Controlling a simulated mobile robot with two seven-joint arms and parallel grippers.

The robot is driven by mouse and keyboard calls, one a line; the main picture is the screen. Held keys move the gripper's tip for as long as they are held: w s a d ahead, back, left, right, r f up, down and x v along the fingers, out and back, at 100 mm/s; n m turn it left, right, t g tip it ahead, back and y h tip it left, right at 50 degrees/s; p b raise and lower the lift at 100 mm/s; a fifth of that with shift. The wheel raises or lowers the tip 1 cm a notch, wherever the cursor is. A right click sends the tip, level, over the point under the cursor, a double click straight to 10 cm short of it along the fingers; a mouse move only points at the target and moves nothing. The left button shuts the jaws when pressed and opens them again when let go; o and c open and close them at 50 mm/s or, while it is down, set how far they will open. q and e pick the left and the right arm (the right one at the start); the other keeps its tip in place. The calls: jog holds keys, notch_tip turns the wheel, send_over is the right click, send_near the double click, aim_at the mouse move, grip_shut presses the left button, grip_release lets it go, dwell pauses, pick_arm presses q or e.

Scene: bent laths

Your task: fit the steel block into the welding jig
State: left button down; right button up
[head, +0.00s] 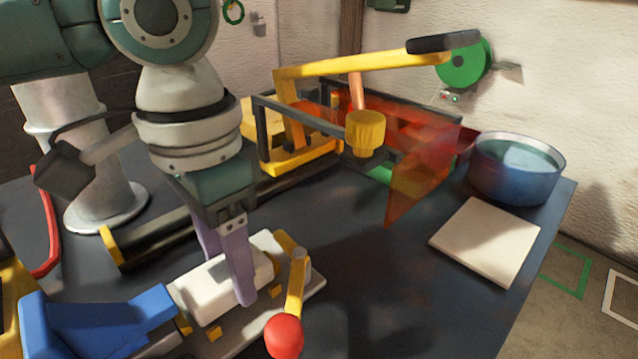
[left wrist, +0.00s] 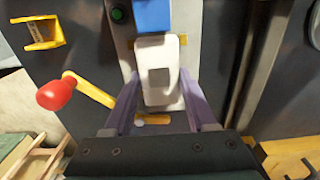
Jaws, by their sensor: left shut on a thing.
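The pale steel block (head: 203,288) is low over the plate of the welding jig (head: 314,284), among small yellow stops. My left gripper (head: 234,278) points down with its purple fingers on both sides of the block, shut on it. In the left wrist view the block (left wrist: 160,88) lies between the fingers of my left gripper (left wrist: 160,112). Whether it is fully seated is hidden. A yellow lever with a red knob (head: 284,335) stands at the jig's near right side. A blue part (head: 98,325) adjoins the block's left end. My right gripper is not in view.
A yellow-armed press (head: 365,132) with translucent orange screens (head: 410,185) stands at the back. A blue pot (head: 515,172) and a pale square tile (head: 485,240) are at the right. The dark table is clear between jig and tile.

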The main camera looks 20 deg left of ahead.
pick_arm(q)
jog(key=p, duration=0.3)
jog(key=shift+f, duration=0.25)
dwell(2.8)
jog(key=shift+c, duration=0.6)
grip_release()
